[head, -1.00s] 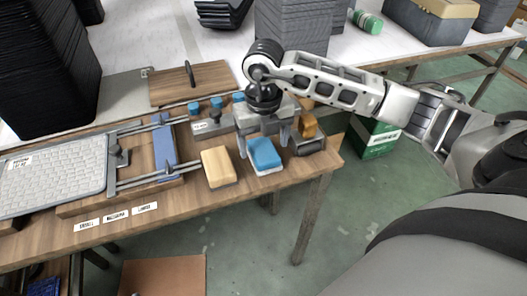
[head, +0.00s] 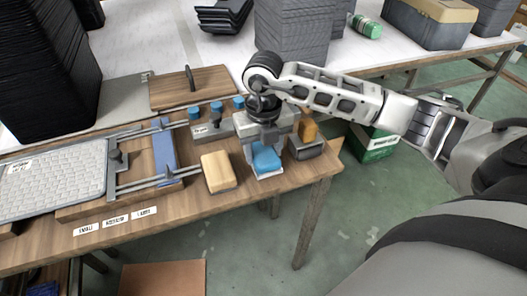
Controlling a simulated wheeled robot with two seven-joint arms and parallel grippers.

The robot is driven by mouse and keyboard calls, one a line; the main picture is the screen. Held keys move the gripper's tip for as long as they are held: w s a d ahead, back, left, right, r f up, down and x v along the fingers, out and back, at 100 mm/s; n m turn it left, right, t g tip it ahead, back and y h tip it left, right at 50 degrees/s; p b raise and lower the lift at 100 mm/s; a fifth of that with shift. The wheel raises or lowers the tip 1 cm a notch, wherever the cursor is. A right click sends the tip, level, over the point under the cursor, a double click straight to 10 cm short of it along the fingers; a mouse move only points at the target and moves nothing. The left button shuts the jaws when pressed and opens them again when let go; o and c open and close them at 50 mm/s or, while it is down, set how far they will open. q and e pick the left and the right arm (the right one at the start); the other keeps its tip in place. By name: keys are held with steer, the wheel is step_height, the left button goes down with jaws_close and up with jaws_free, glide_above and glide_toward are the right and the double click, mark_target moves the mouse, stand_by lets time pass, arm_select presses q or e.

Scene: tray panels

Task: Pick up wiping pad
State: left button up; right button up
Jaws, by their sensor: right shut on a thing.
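The blue wiping pad (head: 266,161), with a pale underside, is near the front right of the wooden worktable (head: 190,206). My right gripper (head: 264,150) comes down over it from above and is shut on it; the fingers hide part of its sides. The pad is at or close to the table top; I cannot tell whether it touches. My left gripper is not in view.
A yellow-topped block (head: 218,170) sits just left of the pad. A grey holder with an orange-brown block (head: 308,132) stands close on the right. Blue-knobbed stamps (head: 216,116) stand behind. A tray panel (head: 50,178) lies in a frame at left.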

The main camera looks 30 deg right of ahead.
steer(key=shift+r, duration=0.5)
steer(key=s+r, duration=0.1)
steer(key=r, duration=0.1)
steer(key=s+a+r, duration=0.1)
steer(key=r, duration=0.1)
steer(key=s+a+r, duration=0.1)
steer(key=r, duration=0.1)
steer(key=shift+s+r, duration=0.25)
steer(key=shift+r, duration=0.05)
steer(key=s+a+r, duration=0.4)
steer(key=s+r, duration=0.1)
steer(key=s, duration=0.3)
steer(key=shift+s+a, duration=0.4)
steer(key=o, duration=0.4)
steer(key=c, duration=0.3)
